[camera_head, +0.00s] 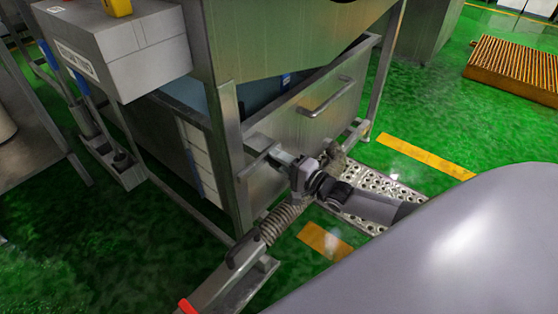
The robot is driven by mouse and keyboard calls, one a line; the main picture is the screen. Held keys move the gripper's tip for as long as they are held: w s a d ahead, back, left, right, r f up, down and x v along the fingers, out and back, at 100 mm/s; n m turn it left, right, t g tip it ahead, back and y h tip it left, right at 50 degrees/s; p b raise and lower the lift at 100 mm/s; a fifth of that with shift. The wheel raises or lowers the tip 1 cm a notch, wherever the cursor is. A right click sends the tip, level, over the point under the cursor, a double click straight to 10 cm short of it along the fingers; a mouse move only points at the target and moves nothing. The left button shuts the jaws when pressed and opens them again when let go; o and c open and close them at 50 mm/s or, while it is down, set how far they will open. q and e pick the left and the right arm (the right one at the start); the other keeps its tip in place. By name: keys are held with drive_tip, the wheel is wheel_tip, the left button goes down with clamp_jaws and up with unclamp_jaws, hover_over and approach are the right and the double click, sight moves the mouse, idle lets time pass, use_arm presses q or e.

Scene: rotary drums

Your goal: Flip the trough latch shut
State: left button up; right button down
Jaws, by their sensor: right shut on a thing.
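The trough (325,122) is a metal bin with an open top under the grey machine frame, with a bar handle (326,96) on the right of its front. A second metal bar handle (257,162) is on the left of the front. My right gripper (283,157) comes in from the lower right and is shut at the right end of this left handle. The gripper covers the contact, so the exact grip is partly hidden. I cannot pick out the trough latch for certain. My left gripper is not in view.
A metal post (232,150) stands just left of the gripper. A ribbed hose (284,217) and a metal channel (230,288) with a red tip lie below. A perforated step (375,185) is under my right arm.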

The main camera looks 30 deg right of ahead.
drive_tip(key=c, duration=1)
unclamp_jaws()
drive_tip(key=shift+f, duration=0.2)
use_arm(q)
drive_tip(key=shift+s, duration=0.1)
use_arm(e)
drive_tip(key=shift+o, duration=0.2)
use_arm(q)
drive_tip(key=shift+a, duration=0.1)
use_arm(e)
drive_tip(key=shift+r, duration=0.1)
drive_tip(key=shift+s, duration=0.1)
drive_tip(key=shift+s+d, duration=0.1)
drive_tip(key=shift+s, duration=0.25)
use_arm(q)
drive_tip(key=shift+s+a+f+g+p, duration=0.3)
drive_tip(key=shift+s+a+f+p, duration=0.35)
drive_tip(key=shift+p, duration=0.3)
use_arm(e)
drive_tip(key=v, duration=0.6)
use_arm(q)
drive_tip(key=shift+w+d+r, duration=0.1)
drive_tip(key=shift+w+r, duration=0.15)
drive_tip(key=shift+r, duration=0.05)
use_arm(e)
drive_tip(key=shift+s, duration=0.1)
